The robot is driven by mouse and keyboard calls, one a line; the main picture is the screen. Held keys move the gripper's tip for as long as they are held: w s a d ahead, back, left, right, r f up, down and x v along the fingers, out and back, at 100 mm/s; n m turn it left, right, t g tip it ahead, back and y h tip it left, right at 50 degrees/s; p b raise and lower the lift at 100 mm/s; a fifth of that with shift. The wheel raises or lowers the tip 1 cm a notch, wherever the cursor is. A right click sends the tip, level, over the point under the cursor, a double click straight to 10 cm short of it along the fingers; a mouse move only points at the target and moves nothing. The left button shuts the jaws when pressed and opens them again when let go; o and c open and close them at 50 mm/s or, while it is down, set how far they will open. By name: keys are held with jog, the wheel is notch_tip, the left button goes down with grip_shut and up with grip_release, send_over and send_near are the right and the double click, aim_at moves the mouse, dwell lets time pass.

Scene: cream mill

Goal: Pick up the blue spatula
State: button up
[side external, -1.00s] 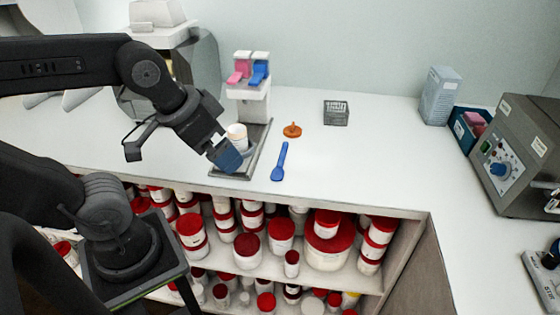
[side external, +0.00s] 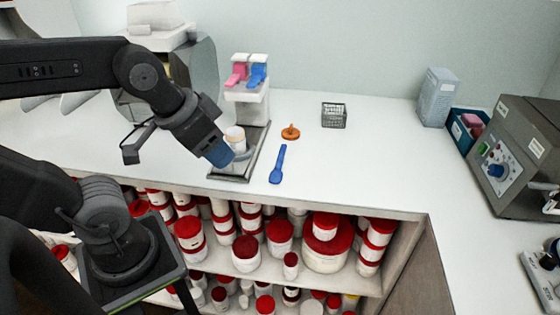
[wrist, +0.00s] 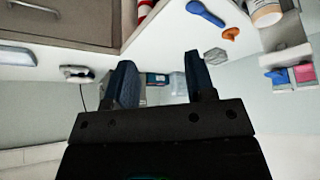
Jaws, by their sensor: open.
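The blue spatula (side external: 279,163) lies flat on the white counter, its wide end toward the front edge. It also shows at the top of the wrist view (wrist: 205,13). My gripper (side external: 221,157) is to the left of the spatula in the side view, above the front of the grey stand and apart from the spatula. In the wrist view my gripper (wrist: 160,82) has its two fingers spread with nothing between them.
A white jar (side external: 236,138) stands on the grey stand (side external: 257,150) beside my gripper. An orange lid-like piece (side external: 290,132) lies behind the spatula, and a grey wire basket (side external: 334,115) sits farther back. The counter right of the spatula is clear. Red-lidded tubs (side external: 246,252) fill shelves below.

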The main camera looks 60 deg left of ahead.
jog(key=w+a+r+n+g, duration=0.2)
jog(key=w, duration=0.5)
jog(key=n+g, duration=0.4)
jog(key=n, duration=0.3)
send_over(281, 155)
jog(key=f, duration=1.6)
jog(key=shift+w+a+f, duration=0.2)
jog(key=shift+a, duration=0.05)
jog(key=shift+s+d+f, duration=0.1)
jog(key=shift+f, duration=1.25)
jog(key=shift+s+d+f, duration=0.1)
jog(key=shift+f, duration=1.25)
jog(key=shift+w, duration=0.1)
grip_shut()
